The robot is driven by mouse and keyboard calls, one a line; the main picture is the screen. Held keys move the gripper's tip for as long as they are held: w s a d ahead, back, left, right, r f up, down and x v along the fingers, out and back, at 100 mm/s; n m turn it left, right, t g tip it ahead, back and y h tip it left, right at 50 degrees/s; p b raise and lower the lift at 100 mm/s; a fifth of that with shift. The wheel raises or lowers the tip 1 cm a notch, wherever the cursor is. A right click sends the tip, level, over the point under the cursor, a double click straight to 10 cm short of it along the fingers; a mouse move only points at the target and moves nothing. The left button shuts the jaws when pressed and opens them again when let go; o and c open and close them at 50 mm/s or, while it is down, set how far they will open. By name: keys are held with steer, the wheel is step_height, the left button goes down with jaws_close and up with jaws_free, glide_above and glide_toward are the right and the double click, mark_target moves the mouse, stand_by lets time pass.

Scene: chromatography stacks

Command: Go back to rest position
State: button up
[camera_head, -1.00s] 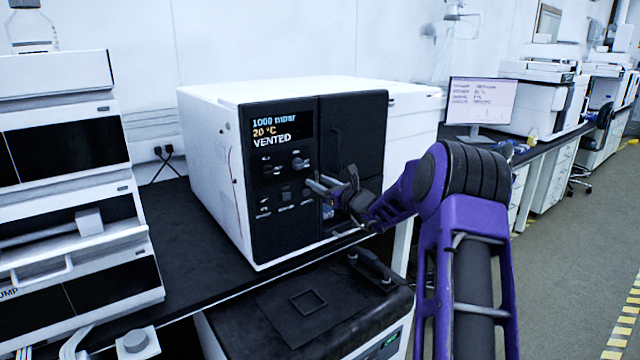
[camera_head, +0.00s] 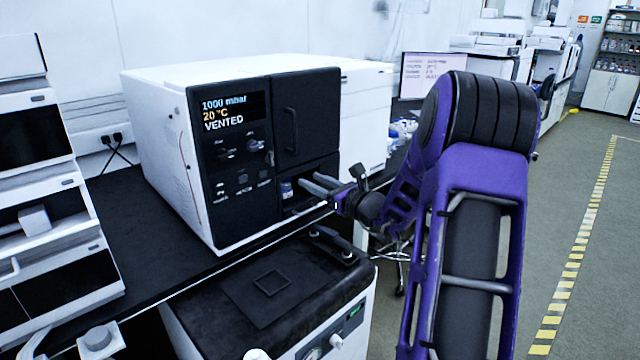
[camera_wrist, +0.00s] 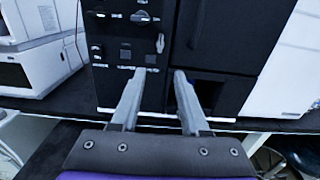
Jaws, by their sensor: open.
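My gripper (camera_head: 322,186) is in front of the lower part of the white and black oven-like instrument (camera_head: 223,165), whose display reads 1000 mbar, 20 °C, VENTED. In the wrist view my gripper (camera_wrist: 157,82) has its two fingers apart with nothing between them, pointing at the instrument's black front (camera_wrist: 128,45). My purple arm reaches in from the right.
A black-topped unit (camera_head: 270,285) stands below the bench edge. A stack of white modules (camera_head: 45,200) is at the left. A monitor (camera_head: 432,75) stands behind my arm. The floor (camera_head: 570,220) at the right is clear, with a yellow striped line.

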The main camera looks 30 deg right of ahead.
steer(key=shift+v, duration=0.95)
